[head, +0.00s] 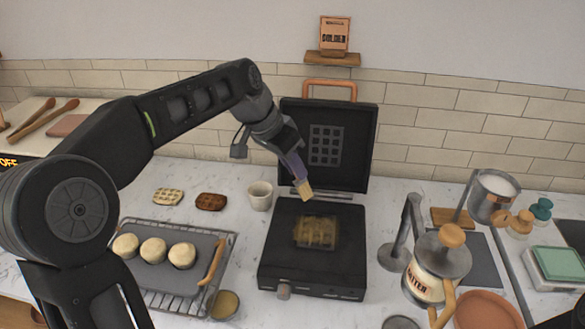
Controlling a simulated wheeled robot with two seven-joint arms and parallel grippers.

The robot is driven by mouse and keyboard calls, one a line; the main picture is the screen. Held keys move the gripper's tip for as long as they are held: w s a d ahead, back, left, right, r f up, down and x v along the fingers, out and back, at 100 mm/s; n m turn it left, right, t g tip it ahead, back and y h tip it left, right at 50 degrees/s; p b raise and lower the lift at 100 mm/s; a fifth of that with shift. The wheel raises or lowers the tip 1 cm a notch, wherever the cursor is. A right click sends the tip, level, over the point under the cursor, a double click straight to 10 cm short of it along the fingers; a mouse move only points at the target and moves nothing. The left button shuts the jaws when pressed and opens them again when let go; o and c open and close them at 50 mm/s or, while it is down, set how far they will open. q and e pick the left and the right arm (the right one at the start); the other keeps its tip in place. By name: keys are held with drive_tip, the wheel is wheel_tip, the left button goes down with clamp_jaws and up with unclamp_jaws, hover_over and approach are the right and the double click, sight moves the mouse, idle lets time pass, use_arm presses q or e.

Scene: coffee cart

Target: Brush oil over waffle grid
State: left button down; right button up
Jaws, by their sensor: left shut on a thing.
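The black waffle iron (283,255) stands open on the counter, its lid (360,140) raised at the back with a grey grid patch inside. The waffle grid (316,232) in the middle of the lower plate has a yellowish, glossy look. My left gripper (291,160) is shut on a brush (304,189) with pale bristles pointing down. The bristles show over the rear of the lower plate, behind the grid; I cannot tell whether they touch anything. A small dish (225,304) with yellow contents, perhaps oil, sits left of the iron's front. My right gripper is not in view.
A rack with a tray (205,245) of three dough rounds stands left of the iron. Two waffles (211,201) and a white cup (260,197) lie behind it. A labelled batter jug (425,285) and a metal stand (395,256) are close on the right.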

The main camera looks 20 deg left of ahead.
use_arm(q)
drive_tip(key=shift+r+p, duration=0.5)
drive_tip(key=shift+r, duration=0.65)
